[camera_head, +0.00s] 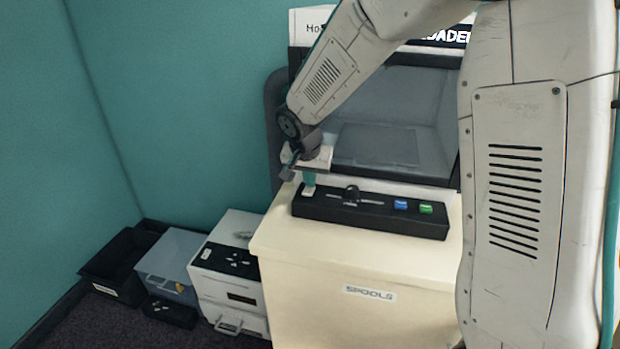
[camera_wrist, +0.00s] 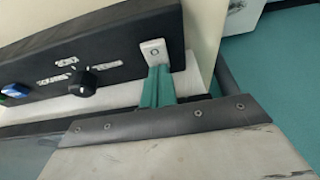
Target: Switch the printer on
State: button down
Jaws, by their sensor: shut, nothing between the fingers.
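The printer (camera_head: 400,172) is a dark-framed box with a grey interior, standing on the cream cabinet behind my arm. A black control panel (camera_head: 370,215) lies in front of it and also shows in the wrist view (camera_wrist: 115,45). At the panel's left end is a white switch (camera_head: 308,192) with a small round mark, seen closely in the wrist view (camera_wrist: 153,50). My gripper (camera_head: 309,183) is shut and empty, its teal fingertips (camera_wrist: 158,70) right at the switch's edge. I cannot tell whether they touch or press it.
The panel also has a black knob (camera_head: 351,193), a blue button (camera_head: 400,205) and a green button (camera_head: 426,209). The cream cabinet (camera_head: 350,265) is labelled SPOOLS. A white drawer unit (camera_head: 232,275), a grey-blue box (camera_head: 165,262) and a black bin (camera_head: 120,262) stand left on the floor.

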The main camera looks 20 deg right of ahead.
jog(key=shift+s+a, duration=0.45)
jog(key=shift+s, duration=0.3)
jog(key=v, duration=1.4)
jog(key=shift+w+d, duration=0.15)
jog(key=shift+w, duration=0.3)
jog(key=shift+r, duration=0.15)
jog(key=shift+w+d+r, duration=0.2)
jog(key=shift+w+d, duration=0.1)
jog(key=shift+w, duration=0.3)
jog(key=shift+f, duration=0.1)
jog(key=x, duration=1.3)
jog(key=shift+s+a+f, duration=0.1)
jog(key=shift+s+f, duration=0.15)
jog(key=shift+f, duration=0.25)
